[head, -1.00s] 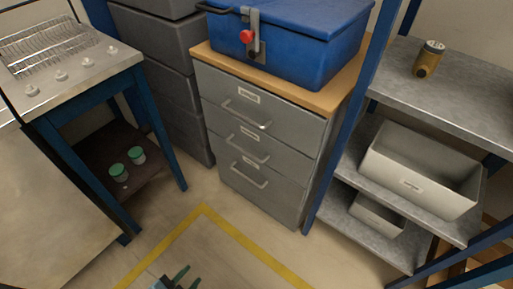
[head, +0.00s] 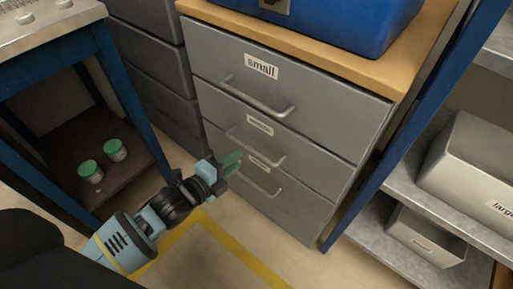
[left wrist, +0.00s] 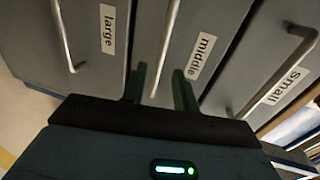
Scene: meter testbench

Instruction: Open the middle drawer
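The grey cabinet holds three stacked drawers, all closed. The middle drawer (head: 318,157) has a bar handle (head: 262,156); its label reads "middle" in the left wrist view (left wrist: 201,56). My left gripper (head: 231,162) is at the left end of this handle, with green fingertips close to the drawer front. In the left wrist view the fingers (left wrist: 159,88) are spread, and the end of the middle handle (left wrist: 165,50) shows between them. I cannot tell whether they touch it. My right gripper is not in view.
The "small" drawer (head: 330,115) is above and the "large" drawer (head: 290,205) below, each with a handle. A blue toolbox (head: 350,22) sits on the wooden top. A blue-legged table (head: 125,95) stands left, a shelf with grey bins (head: 470,165) right.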

